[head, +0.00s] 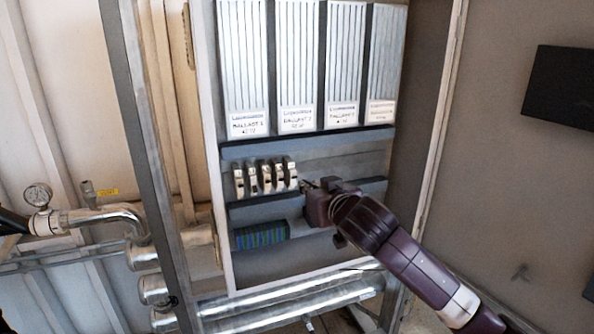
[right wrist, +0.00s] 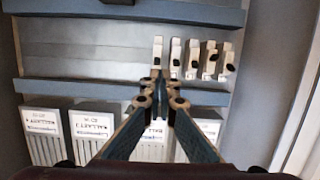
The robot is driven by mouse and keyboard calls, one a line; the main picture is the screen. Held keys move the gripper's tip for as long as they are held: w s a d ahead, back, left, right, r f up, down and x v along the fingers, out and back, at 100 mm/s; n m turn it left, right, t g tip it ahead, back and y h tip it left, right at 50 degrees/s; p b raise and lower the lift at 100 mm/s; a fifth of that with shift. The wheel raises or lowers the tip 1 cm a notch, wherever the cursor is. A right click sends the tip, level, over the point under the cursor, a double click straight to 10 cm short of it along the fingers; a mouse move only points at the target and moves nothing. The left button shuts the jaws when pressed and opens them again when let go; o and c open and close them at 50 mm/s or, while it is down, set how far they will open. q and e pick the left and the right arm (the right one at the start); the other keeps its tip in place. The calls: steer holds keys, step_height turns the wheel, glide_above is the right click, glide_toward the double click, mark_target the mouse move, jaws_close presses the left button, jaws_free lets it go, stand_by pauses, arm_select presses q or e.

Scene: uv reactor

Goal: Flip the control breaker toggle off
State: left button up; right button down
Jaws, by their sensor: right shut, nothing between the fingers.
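A row of several pale breakers (head: 266,178) with small dark toggles sits on a rail inside the open cabinet. Labels on them are too small to read, so I cannot tell which is the control breaker. My right gripper (head: 308,185) is at the right end of the row in the head view. In the right wrist view, the shut, empty fingertips (right wrist: 161,76) are just at the end breaker (right wrist: 158,50), which is leftmost there. The tips overlap its lower part; I cannot tell whether they touch. My left gripper is not in view.
Labelled ballast units (head: 297,65) hang above the breakers. Blue-grey ducts (head: 300,143) run above and below the row. A green-blue terminal block (head: 260,235) sits lower. The cabinet's side wall (head: 218,190) bounds the left. Pipes and a gauge (head: 38,194) stand outside.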

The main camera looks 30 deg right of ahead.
glide_toward(292, 164)
step_height(292, 164, up, 2)
steer(key=s, duration=0.3)
steer(key=shift+w+a+r+t, duration=0.1)
steer(key=shift+a+r+t, duration=0.15)
steer(key=shift+a+t, duration=0.2)
steer(key=shift+w+h, duration=0.1)
steer(key=shift+h, duration=0.2)
steer(key=p+x, duration=0.3)
steer(key=x, duration=0.6)
steer(key=shift+w+d+p, duration=0.1)
steer(key=shift+w+p, duration=0.2)
steer(key=f, duration=0.1)
steer(key=s+f, duration=0.1)
steer(key=shift+f+p, duration=0.3)
steer(key=shift+f, duration=0.1)
steer(key=shift+s+a+f, duration=0.25)
steer(key=shift+s+f, duration=0.1)
steer(key=shift+f, duration=0.15)
